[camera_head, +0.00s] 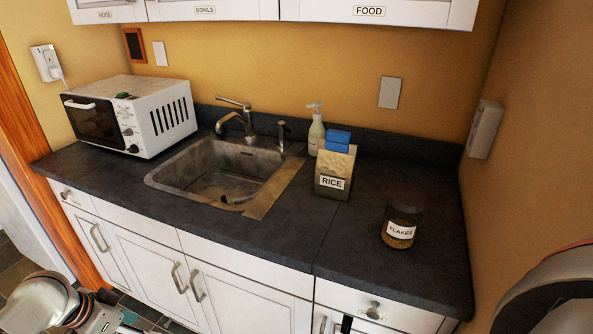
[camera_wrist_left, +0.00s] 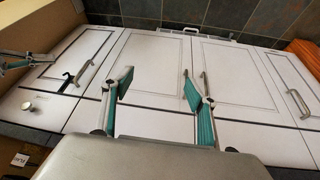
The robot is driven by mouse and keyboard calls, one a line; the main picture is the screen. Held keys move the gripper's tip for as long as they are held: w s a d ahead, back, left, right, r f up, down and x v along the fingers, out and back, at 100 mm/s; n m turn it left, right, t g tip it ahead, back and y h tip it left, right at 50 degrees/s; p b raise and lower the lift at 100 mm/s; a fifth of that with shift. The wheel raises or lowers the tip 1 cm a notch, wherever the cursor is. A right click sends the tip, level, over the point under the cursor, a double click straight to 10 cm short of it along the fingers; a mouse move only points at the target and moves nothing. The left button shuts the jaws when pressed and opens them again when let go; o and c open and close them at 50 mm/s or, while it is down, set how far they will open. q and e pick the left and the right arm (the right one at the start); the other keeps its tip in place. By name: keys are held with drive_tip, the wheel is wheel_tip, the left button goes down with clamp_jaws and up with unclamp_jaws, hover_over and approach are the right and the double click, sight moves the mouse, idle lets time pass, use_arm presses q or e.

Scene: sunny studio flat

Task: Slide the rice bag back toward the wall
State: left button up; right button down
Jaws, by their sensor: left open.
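The rice bag (camera_head: 333,172) is tan with a white RICE label and a blue piece at its top. It stands upright on the dark counter, right of the sink, with a strip of counter between it and the back wall (camera_head: 350,95). My left arm shows low at the left in the head view, below the counter and far from the bag. In the left wrist view my left gripper (camera_wrist_left: 160,88) has its teal fingers spread and empty, facing the white cabinet fronts. Part of my right gripper (camera_wrist_left: 14,62) shows at that view's left edge, too small to judge.
A white soap bottle (camera_head: 316,132) stands just behind the bag, to its left. A jar labelled FLAKES (camera_head: 399,229) stands front right. The sink (camera_head: 215,172) and microwave (camera_head: 130,115) are to the left. The counter (camera_head: 385,175) right of the bag is clear.

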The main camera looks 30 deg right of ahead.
use_arm(q)
drive_tip(key=w+a+r+g+y+p, duration=0.1)
drive_tip(key=w+a+r+y, duration=0.1)
drive_tip(key=a+r, duration=0.9)
drive_tip(key=w+a+r+g+y+p, duration=0.1)
drive_tip(key=w+a+r+y, duration=0.1)
drive_tip(key=a+r, duration=0.9)
wheel_tip(320, 180, up, 7)
drive_tip(key=shift+f+p, duration=0.1)
drive_tip(key=shift+p, duration=0.3)
drive_tip(key=c, duration=0.8)
drive_tip(key=shift+a, duration=0.1)
drive_tip(key=shift+c, duration=0.4)
